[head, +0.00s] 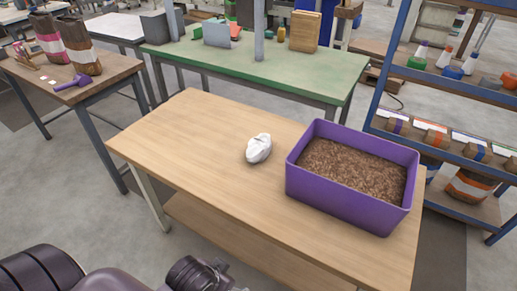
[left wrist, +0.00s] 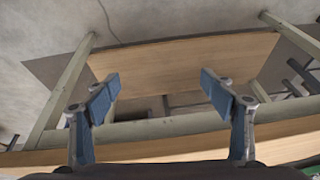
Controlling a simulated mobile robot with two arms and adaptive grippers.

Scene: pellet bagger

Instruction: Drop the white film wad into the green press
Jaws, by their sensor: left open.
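The white film wad (head: 259,148) is a crumpled white lump lying on the wooden table (head: 190,140), just left of a purple bin. In the left wrist view my left gripper (left wrist: 165,92) is open, its two blue-padded fingers wide apart with nothing between them. Beyond the fingers are a table's legs and a wooden lower shelf (left wrist: 180,65). In the head view a dark arm part of mine shows at the bottom left, but no gripper fingers can be made out. No green press can be made out in either view.
The purple bin (head: 335,203), full of brown pellets, stands on the table's right part. The table's left part is bare. A green-topped bench (head: 300,75) stands behind, a blue-framed shelf rack (head: 395,65) at right, and a side table with bags (head: 84,50) at left.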

